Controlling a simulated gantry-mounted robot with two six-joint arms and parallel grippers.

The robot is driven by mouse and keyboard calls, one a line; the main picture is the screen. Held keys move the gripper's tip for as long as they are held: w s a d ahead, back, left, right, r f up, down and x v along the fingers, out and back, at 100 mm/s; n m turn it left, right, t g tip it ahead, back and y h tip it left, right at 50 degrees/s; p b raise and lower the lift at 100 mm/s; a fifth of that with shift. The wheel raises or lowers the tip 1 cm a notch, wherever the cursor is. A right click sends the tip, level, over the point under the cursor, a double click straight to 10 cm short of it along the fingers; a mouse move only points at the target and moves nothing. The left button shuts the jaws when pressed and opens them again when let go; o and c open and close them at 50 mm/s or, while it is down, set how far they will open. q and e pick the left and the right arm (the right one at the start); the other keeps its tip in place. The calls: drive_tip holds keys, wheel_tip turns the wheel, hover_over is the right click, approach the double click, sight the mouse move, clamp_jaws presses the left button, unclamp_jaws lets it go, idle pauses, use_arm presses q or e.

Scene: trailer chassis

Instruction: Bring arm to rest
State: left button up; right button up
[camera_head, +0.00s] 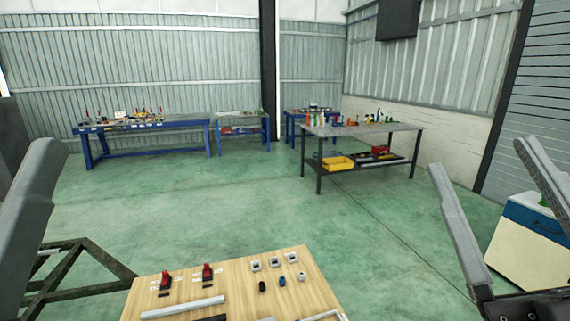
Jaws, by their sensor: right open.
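My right gripper (478,155) is at the right edge of the view. Its two grey fingers point up and stand wide apart, with nothing between them. It is to the right of the wooden tabletop (240,276) and apart from it. A grey part of my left gripper (30,215) shows at the left edge, cut off by the frame. Only one finger-like piece is visible, so its opening cannot be judged. It is left of the tabletop and holds nothing that I can see.
Two red-and-black parts (207,273), small grey square pieces (274,262) and a grey bar (183,308) lie on the tabletop. A dark metal frame (85,270) stands left. A white-and-blue cabinet (530,235) is right. Workbenches (362,131) stand behind open green floor.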

drive_tip(key=s+d+r+m+t+h, duration=0.1)
drive_tip(key=s+r+m+t, duration=0.1)
drive_tip(key=s+m, duration=0.35)
wheel_tip(320, 180, up, 34)
drive_tip(key=w+m+p, duration=0.1)
drive_tip(key=m+p, duration=0.1)
drive_tip(key=p, duration=3.1)
drive_tip(key=shift+p, duration=0.4)
drive_tip(key=shift+f, duration=0.1)
